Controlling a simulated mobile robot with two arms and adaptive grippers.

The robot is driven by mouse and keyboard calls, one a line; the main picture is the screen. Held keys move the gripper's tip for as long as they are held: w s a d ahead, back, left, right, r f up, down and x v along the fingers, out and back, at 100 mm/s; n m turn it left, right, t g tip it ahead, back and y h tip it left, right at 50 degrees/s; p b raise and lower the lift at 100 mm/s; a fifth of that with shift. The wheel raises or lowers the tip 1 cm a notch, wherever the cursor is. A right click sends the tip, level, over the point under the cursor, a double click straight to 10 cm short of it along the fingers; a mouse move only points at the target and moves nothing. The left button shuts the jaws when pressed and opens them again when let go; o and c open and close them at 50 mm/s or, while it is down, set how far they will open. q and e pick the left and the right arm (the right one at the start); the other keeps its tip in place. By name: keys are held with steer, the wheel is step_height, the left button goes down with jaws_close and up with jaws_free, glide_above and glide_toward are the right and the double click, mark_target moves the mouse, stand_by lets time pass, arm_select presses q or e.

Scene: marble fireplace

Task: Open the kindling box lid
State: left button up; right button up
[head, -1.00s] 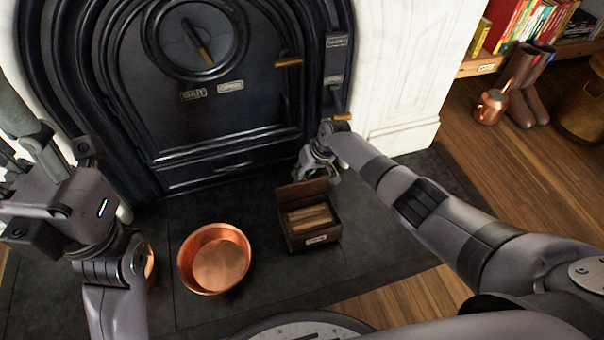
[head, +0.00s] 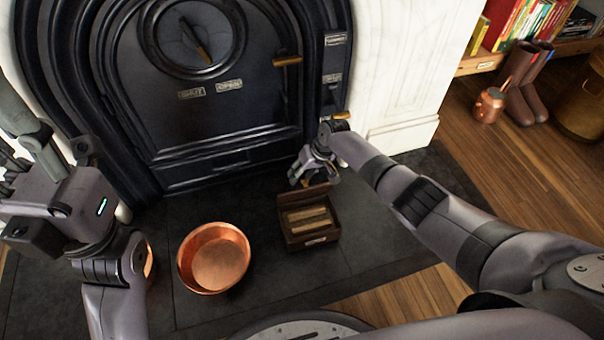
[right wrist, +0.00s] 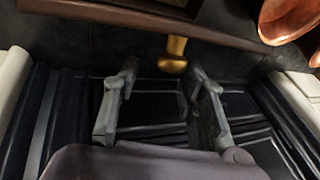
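The dark wooden kindling box (head: 312,238) sits on the hearth in the head view, with pale kindling sticks (head: 310,217) showing inside. Its lid (head: 300,199) stands raised at the back of the box. My right gripper (head: 314,180) is just behind the lid. In the right wrist view its two fingers (right wrist: 162,98) are apart with nothing between their tips. A brass knob (right wrist: 173,56) sticks out from the wooden lid edge (right wrist: 135,20), just ahead of the fingers. I cannot tell if they touch it. My left gripper (head: 25,185) is at the left edge, its fingers unclear.
A copper pan (head: 215,258) lies on the dark hearth left of the box. The black fireplace door (head: 215,110) rises close behind my right gripper. A white marble surround (head: 400,70) stands to the right. Boots (head: 520,95) and a copper jug (head: 489,105) are farther off.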

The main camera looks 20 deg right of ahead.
steer(key=shift+r, duration=0.2)
steer(key=v, duration=1.1)
steer(key=shift+d+r, duration=0.15)
steer(key=shift+r, duration=0.15)
steer(key=shift+s, duration=0.15)
